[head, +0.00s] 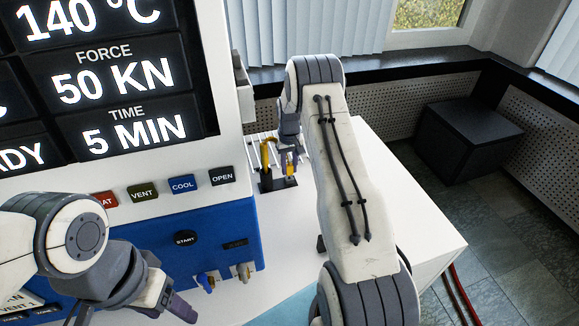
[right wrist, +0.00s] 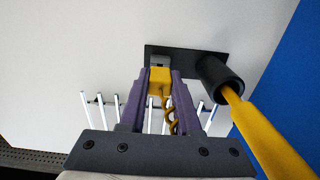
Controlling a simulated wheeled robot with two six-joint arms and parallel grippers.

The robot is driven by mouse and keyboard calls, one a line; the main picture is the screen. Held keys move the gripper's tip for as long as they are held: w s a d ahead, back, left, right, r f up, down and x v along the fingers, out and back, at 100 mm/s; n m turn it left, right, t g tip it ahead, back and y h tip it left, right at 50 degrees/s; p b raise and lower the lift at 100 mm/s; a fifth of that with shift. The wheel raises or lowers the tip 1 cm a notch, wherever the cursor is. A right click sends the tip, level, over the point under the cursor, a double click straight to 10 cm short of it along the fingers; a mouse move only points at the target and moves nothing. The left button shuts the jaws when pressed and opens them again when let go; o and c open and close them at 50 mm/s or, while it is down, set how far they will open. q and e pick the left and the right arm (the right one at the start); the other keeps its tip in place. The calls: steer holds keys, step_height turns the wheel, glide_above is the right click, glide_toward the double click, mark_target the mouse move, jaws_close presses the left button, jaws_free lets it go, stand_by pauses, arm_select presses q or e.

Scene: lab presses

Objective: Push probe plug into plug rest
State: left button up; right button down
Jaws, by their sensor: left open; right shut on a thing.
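My right gripper (right wrist: 160,76) is shut on the yellow probe plug (right wrist: 159,84), between its two purple fingers, with a twisted yellow cable (right wrist: 171,115) trailing from it. The plug's front end is at a small grey piece (right wrist: 158,62) on a dark base plate (right wrist: 185,54), apparently the plug rest. I cannot tell how deep it sits. In the head view my right gripper (head: 290,160) is over the white bench, close to the base plate (head: 265,186). My left gripper (head: 140,306) is open and empty at the lower left, in front of the press.
A yellow-handled tool (right wrist: 262,130) stands in a black cup (right wrist: 216,80) on the same plate, close beside my right gripper. Several white rods in a rack (right wrist: 100,105) are nearby. The press's blue panel (head: 150,228) with buttons and connectors is left of the bench (head: 385,165).

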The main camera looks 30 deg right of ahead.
mark_target(290, 165)
steer(key=shift+f+b, duration=0.6)
steer(key=shift+f, duration=0.4)
steer(key=c, duration=0.5)
jaws_free()
steer(key=shift+c, duration=0.2)
step_height(290, 165, up, 10)
steer(key=shift+r+b, duration=0.2)
steer(key=shift+b, duration=0.6)
steer(key=shift+s, duration=0.1)
